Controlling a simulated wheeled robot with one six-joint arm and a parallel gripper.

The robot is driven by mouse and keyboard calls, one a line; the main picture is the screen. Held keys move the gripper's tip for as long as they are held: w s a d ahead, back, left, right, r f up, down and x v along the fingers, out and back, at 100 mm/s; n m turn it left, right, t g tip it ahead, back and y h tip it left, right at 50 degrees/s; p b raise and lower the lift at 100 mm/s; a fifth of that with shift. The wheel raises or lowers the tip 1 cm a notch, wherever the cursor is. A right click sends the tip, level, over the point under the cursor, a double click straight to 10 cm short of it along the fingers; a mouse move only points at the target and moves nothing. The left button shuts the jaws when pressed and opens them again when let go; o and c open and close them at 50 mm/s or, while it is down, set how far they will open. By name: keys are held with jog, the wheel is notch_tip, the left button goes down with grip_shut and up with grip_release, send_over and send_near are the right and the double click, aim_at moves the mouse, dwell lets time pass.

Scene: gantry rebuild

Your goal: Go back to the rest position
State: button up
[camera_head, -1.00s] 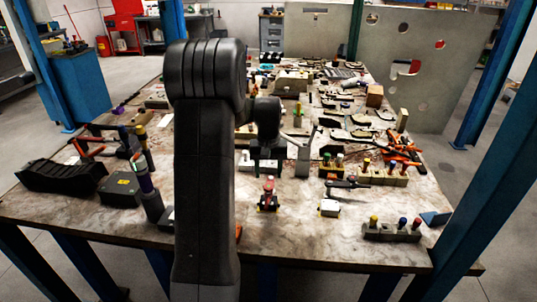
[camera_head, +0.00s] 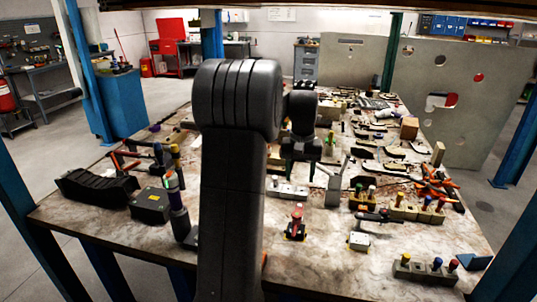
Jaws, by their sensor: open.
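My black arm (camera_head: 235,160) stands upright in front of the camera and covers the left middle of the workbench. My gripper (camera_head: 299,174) hangs beyond it, pointing down, open with its two fingers apart. Nothing shows between the fingers. It looks to be above the workbench (camera_head: 335,265), behind a small red-topped piece (camera_head: 296,222) in the picture. A pale block (camera_head: 288,190) lies partly behind the fingertips; I cannot tell the height between them.
A black box (camera_head: 151,205) and a dark ridged part (camera_head: 97,187) lie at left. Holders with coloured pegs (camera_head: 425,270) stand at right. Orange-handled tools (camera_head: 438,186) lie behind them. Blue posts (camera_head: 523,130) flank the bench. The front middle is mostly bare.

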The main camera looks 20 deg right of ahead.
aim_at(297, 214)
notch_tip(297, 214, down, 14)
jog(key=shift+r+p, duration=0.1)
jog(key=shift+p, duration=0.8)
jog(key=shift+n, duration=0.3)
